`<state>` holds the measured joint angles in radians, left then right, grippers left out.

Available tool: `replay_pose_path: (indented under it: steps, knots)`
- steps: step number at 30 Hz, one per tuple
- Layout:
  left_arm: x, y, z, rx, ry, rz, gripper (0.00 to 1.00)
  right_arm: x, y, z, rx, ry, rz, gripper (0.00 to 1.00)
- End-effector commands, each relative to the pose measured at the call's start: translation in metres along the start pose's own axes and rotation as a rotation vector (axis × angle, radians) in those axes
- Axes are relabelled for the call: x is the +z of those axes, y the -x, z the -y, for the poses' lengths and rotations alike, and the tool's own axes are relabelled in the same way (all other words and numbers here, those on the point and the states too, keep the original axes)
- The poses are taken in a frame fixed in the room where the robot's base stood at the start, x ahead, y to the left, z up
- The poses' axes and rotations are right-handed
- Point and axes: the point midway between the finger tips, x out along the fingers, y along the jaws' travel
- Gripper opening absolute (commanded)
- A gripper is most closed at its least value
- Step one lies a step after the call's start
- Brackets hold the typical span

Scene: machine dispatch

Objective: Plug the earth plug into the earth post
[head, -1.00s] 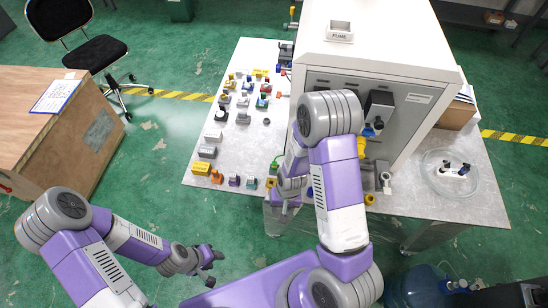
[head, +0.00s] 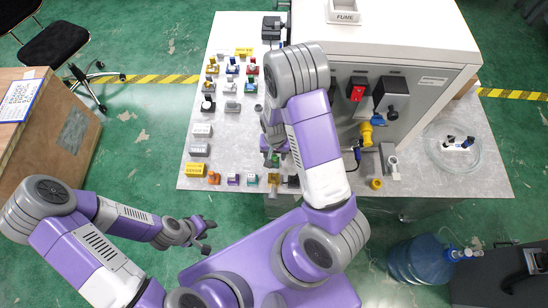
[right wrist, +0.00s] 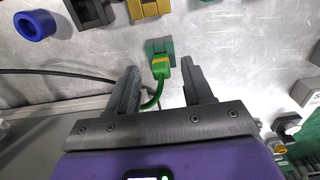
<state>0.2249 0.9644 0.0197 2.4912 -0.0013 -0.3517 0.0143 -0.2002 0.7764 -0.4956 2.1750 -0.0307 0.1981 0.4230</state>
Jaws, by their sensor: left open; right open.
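The earth plug (right wrist: 160,66) is green with a yellow band. In the right wrist view it sits at a teal-green block (right wrist: 158,46), and its green cable (right wrist: 154,98) curves down to the left. My right gripper (right wrist: 160,75) is open, with one finger on each side of the plug and a gap visible on both sides. In the head view my right gripper (head: 271,150) is low over the table, partly hidden by my arm. My left gripper (head: 207,236) is open and empty, off the table's front edge. I cannot pick out the earth post for certain.
The white machine (head: 400,50) stands at the back right, with a red switch (head: 356,90) and a yellow connector (head: 367,132) on its front. Several small coloured parts cover the table (head: 223,120) on the left. A blue ring (right wrist: 34,25) and a dark cable (right wrist: 60,72) lie nearby.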

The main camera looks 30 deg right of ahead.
Motion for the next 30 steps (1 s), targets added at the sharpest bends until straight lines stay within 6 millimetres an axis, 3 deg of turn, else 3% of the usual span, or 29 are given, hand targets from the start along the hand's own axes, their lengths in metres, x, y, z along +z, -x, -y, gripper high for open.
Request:
replay_pose_path:
  steps: [4, 12, 22, 30]
  knots:
    - [0.0, -0.002, 0.001, 0.0, 0.0, -0.001, 0.43, 0.0, -0.017, 0.001, 0.001, 0.001, 0.001, 0.51]
    - [0.0, -0.002, 0.001, 0.0, 0.0, -0.001, 0.43, -0.001, -0.019, 0.001, -0.001, 0.001, -0.001, 0.51]
    - [0.0, -0.002, 0.001, 0.0, 0.0, -0.001, 0.43, 0.0, -0.019, 0.001, -0.001, 0.001, -0.001, 0.01]
    - [0.0, -0.002, 0.001, 0.0, 0.0, -0.001, 0.43, -0.001, -0.018, 0.001, -0.001, 0.001, -0.002, 0.0]
